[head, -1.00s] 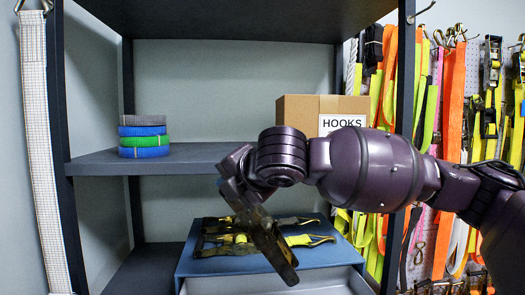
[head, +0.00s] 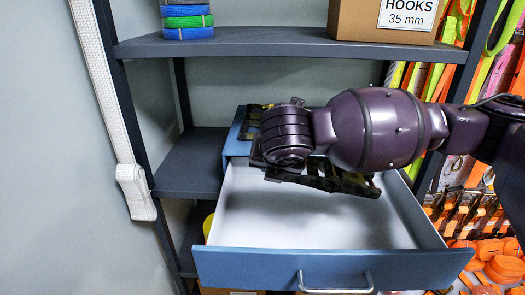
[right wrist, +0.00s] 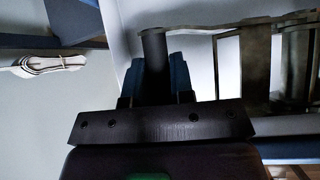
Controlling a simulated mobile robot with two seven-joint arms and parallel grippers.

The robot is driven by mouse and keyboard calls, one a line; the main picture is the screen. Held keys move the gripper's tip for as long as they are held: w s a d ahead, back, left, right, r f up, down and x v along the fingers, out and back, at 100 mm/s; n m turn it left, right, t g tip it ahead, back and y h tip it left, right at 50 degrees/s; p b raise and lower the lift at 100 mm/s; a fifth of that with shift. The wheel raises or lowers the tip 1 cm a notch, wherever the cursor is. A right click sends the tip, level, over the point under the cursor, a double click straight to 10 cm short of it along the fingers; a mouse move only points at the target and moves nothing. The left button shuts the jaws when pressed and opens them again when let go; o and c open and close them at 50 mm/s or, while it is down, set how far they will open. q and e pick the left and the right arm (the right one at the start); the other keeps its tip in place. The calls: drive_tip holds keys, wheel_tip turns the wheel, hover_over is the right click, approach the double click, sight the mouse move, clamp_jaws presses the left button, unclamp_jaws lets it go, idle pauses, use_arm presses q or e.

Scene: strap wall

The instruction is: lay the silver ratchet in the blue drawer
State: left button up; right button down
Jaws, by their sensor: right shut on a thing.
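The blue drawer (head: 330,261) is pulled out, with a white inside and a metal handle, in the head view. My right arm comes in from the right, over the drawer's back part. My right gripper (right wrist: 156,72) is shut on a dark bar of the ratchet, between its blue fingertips. The ratchet's frame (right wrist: 256,62) extends to the right in the right wrist view, in shadow. In the head view the ratchet (head: 338,180) shows dark below my wrist, over the drawer's inside. I cannot tell whether it touches the bottom. My left gripper is out of view.
More dark ratchet gear (head: 250,120) lies on the cabinet top behind the drawer. A shelf (head: 270,42) above carries coiled straps (head: 187,20) and a cardboard box (head: 385,18). A white strap (head: 128,170) hangs at left. The drawer's front left part is bare.

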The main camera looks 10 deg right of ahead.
drive_tip(key=shift+d+r+n+h, duration=0.1)
drive_tip(key=shift+d+n+h, duration=0.1)
drive_tip(key=shift+n+h, duration=0.35)
drive_tip(key=shift+f, duration=0.2)
wheel_tip(320, 180, down, 9)
drive_tip(key=shift+r+b, duration=0.1)
drive_tip(key=shift+b, duration=0.3)
drive_tip(key=shift+f+b, duration=0.45)
drive_tip(key=shift+f, duration=0.9)
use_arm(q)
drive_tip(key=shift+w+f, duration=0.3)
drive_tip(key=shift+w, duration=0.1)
use_arm(e)
drive_tip(key=shift+f, duration=0.3)
drive_tip(key=c, duration=0.9)
unclamp_jaws()
